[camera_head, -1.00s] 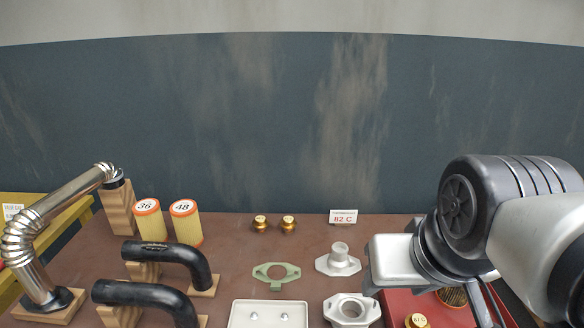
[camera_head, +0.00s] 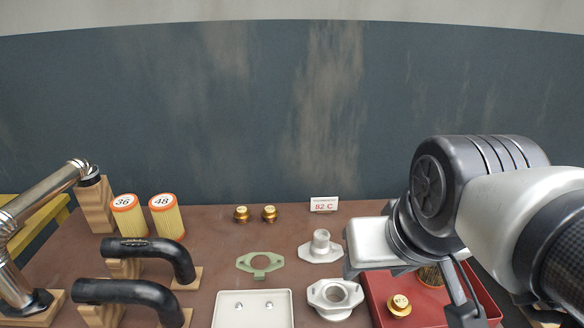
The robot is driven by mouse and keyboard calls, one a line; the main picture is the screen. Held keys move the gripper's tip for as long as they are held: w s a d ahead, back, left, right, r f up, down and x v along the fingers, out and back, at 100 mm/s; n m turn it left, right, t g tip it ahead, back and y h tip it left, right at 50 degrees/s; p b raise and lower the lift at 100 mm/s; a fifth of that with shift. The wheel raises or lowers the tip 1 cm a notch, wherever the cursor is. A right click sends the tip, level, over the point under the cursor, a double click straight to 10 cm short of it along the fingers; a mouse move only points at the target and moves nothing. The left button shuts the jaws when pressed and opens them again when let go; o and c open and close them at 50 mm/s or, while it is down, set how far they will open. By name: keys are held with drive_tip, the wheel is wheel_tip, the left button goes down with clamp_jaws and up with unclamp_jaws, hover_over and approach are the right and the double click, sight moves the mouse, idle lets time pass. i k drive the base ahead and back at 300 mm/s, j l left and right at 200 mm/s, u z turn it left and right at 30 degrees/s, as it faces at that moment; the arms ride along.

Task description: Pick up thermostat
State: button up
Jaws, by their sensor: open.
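The sign (camera_head: 324,205) at the back of the table reads 82 C. Two small brass thermostats (camera_head: 241,214) (camera_head: 269,213) stand left of it. Another brass thermostat (camera_head: 400,304), with a marking too small to read surely, sits in the red tray at the right. My gripper (camera_head: 408,287) is open above the tray, close to that thermostat in the picture. Its silver body covers part of the tray, and a dark finger hangs to the right. I see nothing held in it; the exact gap to the thermostat cannot be told.
A red tray (camera_head: 374,312) also holds a brownish ribbed part (camera_head: 431,276). Grey metal housings (camera_head: 320,246) (camera_head: 335,298), a green gasket (camera_head: 260,264) and a white tray (camera_head: 252,295) lie left of it. Black hoses (camera_head: 150,252), filters and a metal pipe stand at the left.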

sight(242, 214)
drive_tip(key=j, duration=1.35)
drive_tip(key=i, duration=0.05)
